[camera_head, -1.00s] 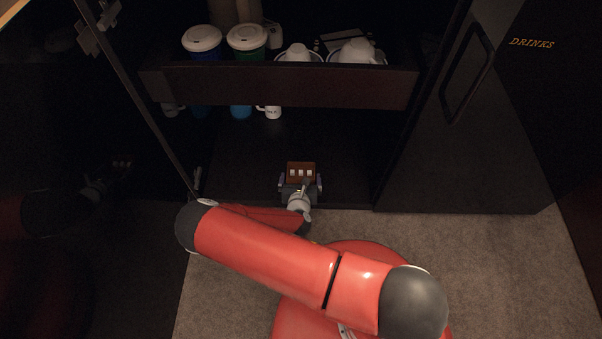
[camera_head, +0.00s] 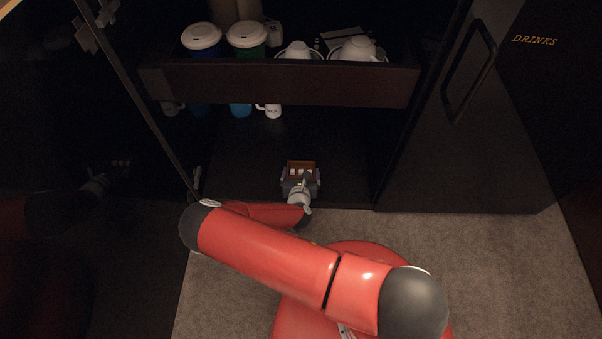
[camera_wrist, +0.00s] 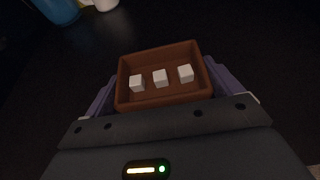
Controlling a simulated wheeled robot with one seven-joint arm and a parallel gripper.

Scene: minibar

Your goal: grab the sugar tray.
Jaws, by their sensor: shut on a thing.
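The sugar tray (camera_wrist: 158,99) is a small brown open box with three white sugar cubes (camera_wrist: 160,78) in it. In the wrist view it sits between the two purple-grey fingers of my gripper (camera_wrist: 160,82), which is shut on its left and right sides. In the head view the tray (camera_head: 301,164) and my gripper (camera_head: 300,178) are at the front of the cabinet's lower space. The tray's near side is partly hidden by my gripper. I cannot tell whether the tray touches the cabinet floor.
Above is a dark drawer (camera_head: 280,86) with lidded cups (camera_head: 247,37) and white cups (camera_head: 355,50). Mugs, one white (camera_head: 270,111) and one blue (camera_head: 240,111), stand farther back below it. A dark door (camera_head: 480,130) stands at the right. The cabinet floor around the tray is clear.

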